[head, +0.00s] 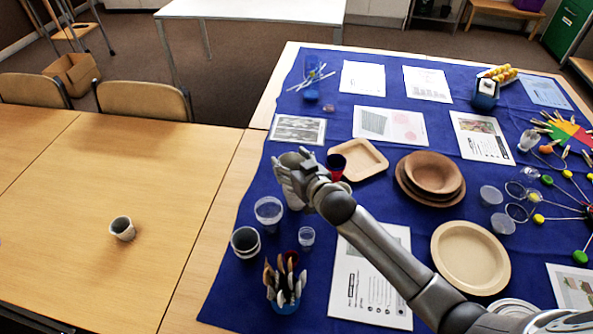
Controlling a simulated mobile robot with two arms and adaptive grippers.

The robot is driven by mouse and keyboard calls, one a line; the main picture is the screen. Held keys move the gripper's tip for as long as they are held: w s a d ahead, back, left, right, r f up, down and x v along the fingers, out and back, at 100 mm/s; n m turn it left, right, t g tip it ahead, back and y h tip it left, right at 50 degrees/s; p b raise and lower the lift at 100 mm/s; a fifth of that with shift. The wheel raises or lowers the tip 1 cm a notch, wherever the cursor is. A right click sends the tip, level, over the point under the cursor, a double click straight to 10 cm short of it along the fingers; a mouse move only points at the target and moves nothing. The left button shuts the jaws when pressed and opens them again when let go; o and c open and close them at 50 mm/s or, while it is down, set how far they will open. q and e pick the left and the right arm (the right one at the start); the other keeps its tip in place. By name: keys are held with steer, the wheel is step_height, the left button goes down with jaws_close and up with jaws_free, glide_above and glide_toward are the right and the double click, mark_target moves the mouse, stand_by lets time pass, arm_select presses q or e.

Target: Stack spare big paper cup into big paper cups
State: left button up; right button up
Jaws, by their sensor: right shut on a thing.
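My right gripper (296,178) reaches in from the lower right over the blue cloth. It is shut on a pale cup, apparently the spare big paper cup (292,159), whose grey open mouth shows above the fingers. The fingers hide much of its side, and I cannot tell whether its base touches anything. The big paper cups (245,243) stand nested and upright near the cloth's left edge, below and left of my right gripper, apart from it. Another paper cup (122,229) stands alone on the bare wooden table at left. My left gripper is not in view.
A holder with wooden cutlery (285,283) is just below. A square plate (358,161), brown bowls (434,173) and a round plate (470,258) lie right. The left table is mostly clear.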

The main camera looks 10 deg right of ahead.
steer(key=shift+w+d+f, duration=0.3)
steer(key=shift+d+f, duration=0.15)
steer(key=shift+f, duration=0.25)
steer(key=f, duration=0.2)
steer(key=shift+w+d+f+p, duration=0.1)
steer(key=shift+d+f+p, duration=0.2)
steer(key=shift+f, duration=0.55)
steer(key=shift+f+b, duration=0.45)
steer(key=shift+f, duration=0.15)
steer(key=o, duration=0.7)
steer(key=shift+r, duration=0.15)
